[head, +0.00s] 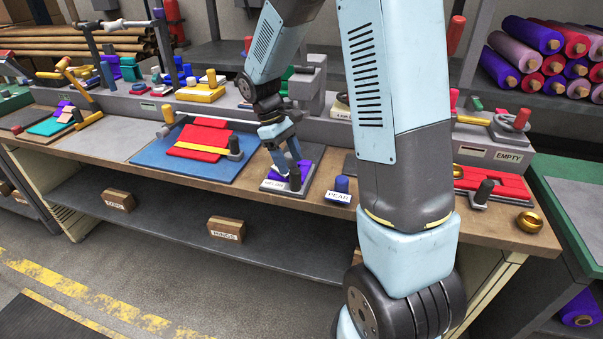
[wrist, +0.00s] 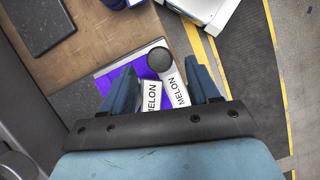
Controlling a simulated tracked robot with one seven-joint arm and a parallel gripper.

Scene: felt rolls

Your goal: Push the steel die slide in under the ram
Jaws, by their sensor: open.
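The steel die slide looks to be the flat grey plate (head: 272,187) at the front of the bench, with purple felt on it and an upright dark knob (head: 295,180) at its right front. A MELON label is on its front edge. My gripper (head: 284,160) is just above this plate, pointing down. In the wrist view my gripper (wrist: 161,64) is open, with the dark knob (wrist: 160,60) and two MELON labels (wrist: 176,90) between or just beyond its fingers; I cannot tell contact. The ram looks to belong to the grey press (head: 310,85) behind my gripper, partly hidden by my arm.
A blue mat (head: 180,165) with red felt lies to the left. A blue-knobbed PEAR piece (head: 341,188) stands close on the right. Red felt (head: 500,185) and a brass ring (head: 529,222) are farther right. Felt rolls (head: 545,60) fill the back right shelf.

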